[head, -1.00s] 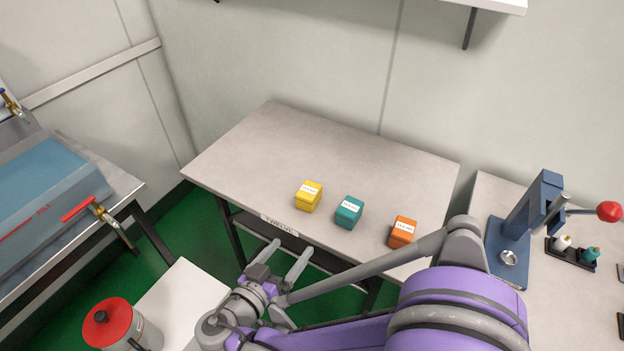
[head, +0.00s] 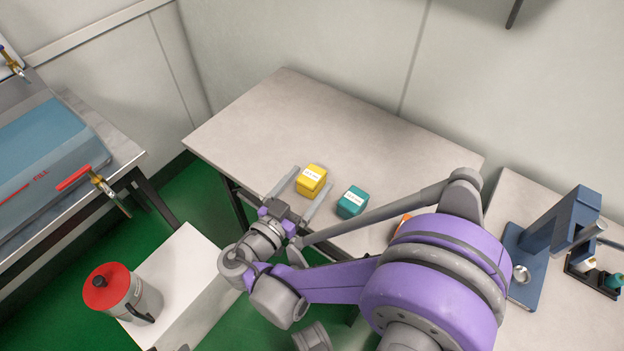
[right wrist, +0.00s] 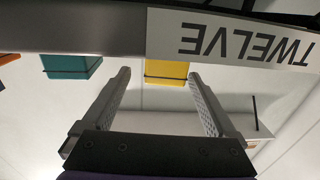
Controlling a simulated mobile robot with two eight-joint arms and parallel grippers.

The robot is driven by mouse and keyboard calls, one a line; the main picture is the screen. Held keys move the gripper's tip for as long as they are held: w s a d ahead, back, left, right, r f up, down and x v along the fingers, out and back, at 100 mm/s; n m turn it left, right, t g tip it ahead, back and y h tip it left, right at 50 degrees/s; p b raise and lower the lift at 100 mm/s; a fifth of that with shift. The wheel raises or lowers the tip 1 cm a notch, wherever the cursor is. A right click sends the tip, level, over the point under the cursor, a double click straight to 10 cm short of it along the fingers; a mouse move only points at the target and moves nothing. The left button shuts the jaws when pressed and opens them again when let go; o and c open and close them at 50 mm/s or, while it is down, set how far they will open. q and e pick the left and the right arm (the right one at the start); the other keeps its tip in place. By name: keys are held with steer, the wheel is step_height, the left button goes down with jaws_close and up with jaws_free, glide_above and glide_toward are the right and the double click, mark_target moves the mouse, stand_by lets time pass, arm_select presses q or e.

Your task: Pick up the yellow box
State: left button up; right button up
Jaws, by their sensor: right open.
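The yellow box (head: 312,180) sits on the grey table (head: 330,120) near its front edge, with a white label on top. In the right wrist view the yellow box (right wrist: 166,72) shows between and beyond the fingers, partly hidden by the table edge. My right gripper (head: 308,183) is open and empty, its fingers pointing toward the box. In the head view the fingertips appear on either side of the box's near part; the wrist view shows no contact. My left gripper is not in view.
A teal box (head: 352,202) stands just right of the yellow one. An orange box (head: 401,222) is mostly hidden behind my right arm. The table edge with a "TWELVE" label (right wrist: 230,40) lies close to the gripper. The table's back is clear.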

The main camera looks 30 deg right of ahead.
steer(key=x, duration=0.3)
steer(key=b+x, duration=0.1)
steer(key=x, duration=0.2)
steer(key=shift+w+a, duration=0.15)
steer(key=shift+w, duration=0.1)
steer(key=c, duration=1.5)
